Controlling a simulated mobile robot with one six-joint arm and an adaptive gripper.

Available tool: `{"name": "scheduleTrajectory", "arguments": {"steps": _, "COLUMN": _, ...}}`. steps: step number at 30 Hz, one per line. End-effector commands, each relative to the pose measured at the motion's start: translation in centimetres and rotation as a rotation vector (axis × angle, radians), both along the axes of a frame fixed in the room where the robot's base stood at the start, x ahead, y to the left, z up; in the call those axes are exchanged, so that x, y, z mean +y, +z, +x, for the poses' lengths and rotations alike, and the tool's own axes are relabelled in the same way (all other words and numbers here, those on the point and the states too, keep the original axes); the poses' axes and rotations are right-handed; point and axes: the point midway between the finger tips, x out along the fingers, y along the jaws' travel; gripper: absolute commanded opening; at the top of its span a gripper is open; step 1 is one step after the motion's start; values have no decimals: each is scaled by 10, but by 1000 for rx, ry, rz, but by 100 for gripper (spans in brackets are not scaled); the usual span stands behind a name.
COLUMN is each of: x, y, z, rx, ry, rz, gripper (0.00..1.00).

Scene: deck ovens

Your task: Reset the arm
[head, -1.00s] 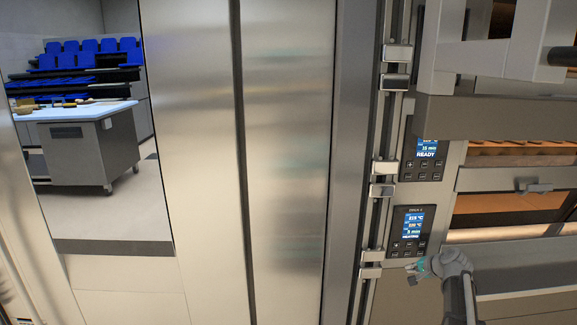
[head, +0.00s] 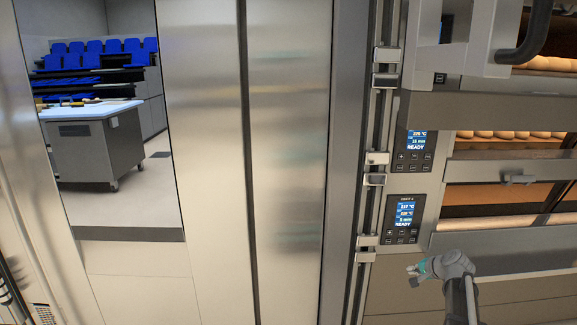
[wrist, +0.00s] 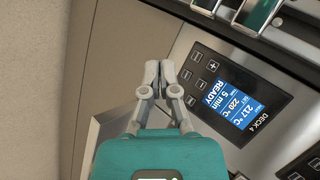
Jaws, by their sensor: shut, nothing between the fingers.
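My gripper (head: 412,273) shows at the lower right of the head view, at the end of my grey arm, in front of the deck ovens and below the lower control panel. In the wrist view my gripper (wrist: 152,72) has its two fingertips together with nothing between them. Beside the fingertips in that view is the Deck 4 control panel (wrist: 240,90), its blue screen reading READY, 217 °C, 220 °C and 5 min. I cannot tell whether the fingers touch anything.
Oven decks with rows of loaves (head: 515,134) are at the right. An oven door handle (head: 518,179) juts out there. Tall steel panels (head: 285,160) fill the middle. A wheeled worktable (head: 95,148) stands beyond an opening at the left, with clear floor around it.

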Motion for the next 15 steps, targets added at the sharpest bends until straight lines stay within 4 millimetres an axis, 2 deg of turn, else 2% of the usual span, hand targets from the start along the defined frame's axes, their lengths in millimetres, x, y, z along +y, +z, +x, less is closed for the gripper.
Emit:
{"name": "scheduleTrajectory", "arguments": {"steps": 6, "x": 2, "y": 0, "z": 0, "rx": 2, "ry": 4, "rz": -2, "gripper": 0}}
{"name": "scheduleTrajectory", "arguments": {"steps": 15, "x": 37, "y": -9, "z": -14, "rx": 47, "ry": 86, "rz": -56, "gripper": 0}}
